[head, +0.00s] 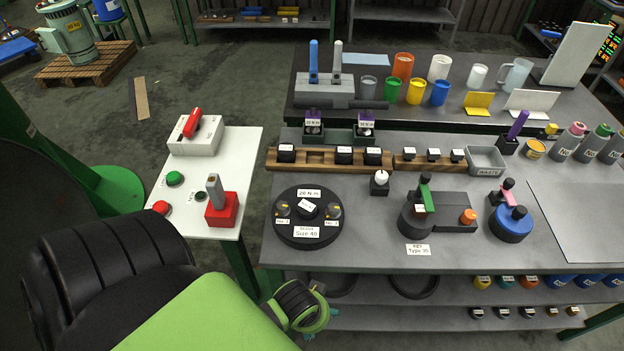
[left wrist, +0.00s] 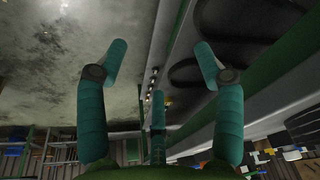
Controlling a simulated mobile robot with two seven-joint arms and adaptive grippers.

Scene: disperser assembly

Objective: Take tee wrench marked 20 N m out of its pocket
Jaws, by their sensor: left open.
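Two purple-topped tools with white labels, apparently the tee wrenches, stand upright in dark holders behind the wooden rack: a left one (head: 312,115) and a right one (head: 366,117). Their labels are too small to read surely, so I cannot tell which is marked 20 N m. A black round plate (head: 308,236) nearer the front carries a card reading 20 N m. My left gripper (left wrist: 162,58) is open and empty in the left wrist view, its teal fingers spread. In the head view its arm ends low by the table's front edge, well short of the wrenches. My right gripper is not in view.
The wooden rack (head: 325,166) with black blocks lies in front of the wrenches. A grey block with blue and grey handles (head: 325,90) stands behind. A white side table (head: 246,152) with a red switch is left. Fixtures stand right of the round plate.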

